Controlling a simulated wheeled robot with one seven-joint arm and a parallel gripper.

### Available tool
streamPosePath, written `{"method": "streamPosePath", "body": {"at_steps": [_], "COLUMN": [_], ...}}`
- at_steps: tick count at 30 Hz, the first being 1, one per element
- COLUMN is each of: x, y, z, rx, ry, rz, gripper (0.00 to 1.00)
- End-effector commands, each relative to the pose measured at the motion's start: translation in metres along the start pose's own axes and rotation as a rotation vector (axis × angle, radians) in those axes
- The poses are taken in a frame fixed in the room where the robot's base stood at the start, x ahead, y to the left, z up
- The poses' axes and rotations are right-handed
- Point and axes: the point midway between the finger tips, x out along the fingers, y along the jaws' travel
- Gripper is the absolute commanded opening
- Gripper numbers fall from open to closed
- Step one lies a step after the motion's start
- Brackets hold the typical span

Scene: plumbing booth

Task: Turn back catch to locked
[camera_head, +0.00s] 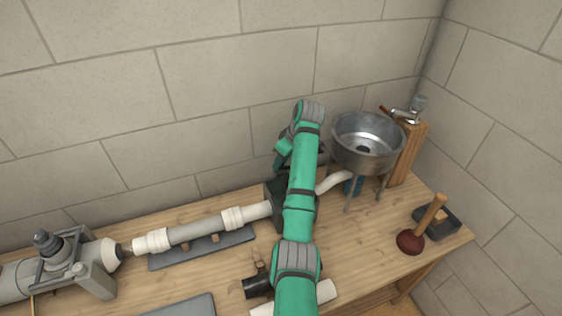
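A dark box-like fitting (276,205) stands on the bench in the pipe run, largely covered by my green arm. I cannot make out the back catch or how it is set; it may be behind my arm. My arm reaches up from the bottom edge and bends down at the wall side, above and behind the dark box. My gripper's fingers are hidden behind the arm links, so I cannot tell whether they are open or touching anything.
A white pipe (200,230) runs left to a grey valve unit (75,262). Right stand a metal basin (367,143), a tap (412,110) on a wooden post and a plunger (413,240). A black fitting (257,286) and a white pipe piece (325,291) lie in front.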

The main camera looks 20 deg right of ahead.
Motion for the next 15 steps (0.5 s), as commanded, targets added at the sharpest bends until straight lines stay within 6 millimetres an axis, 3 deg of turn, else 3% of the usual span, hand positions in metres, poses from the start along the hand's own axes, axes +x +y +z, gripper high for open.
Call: {"method": "streamPosePath", "body": {"at_steps": [15], "x": [-0.0001], "y": [-0.0005], "z": [0.0013], "rx": [0.123], "ry": [-0.001], "rz": [0.052], "gripper": [0.01]}}
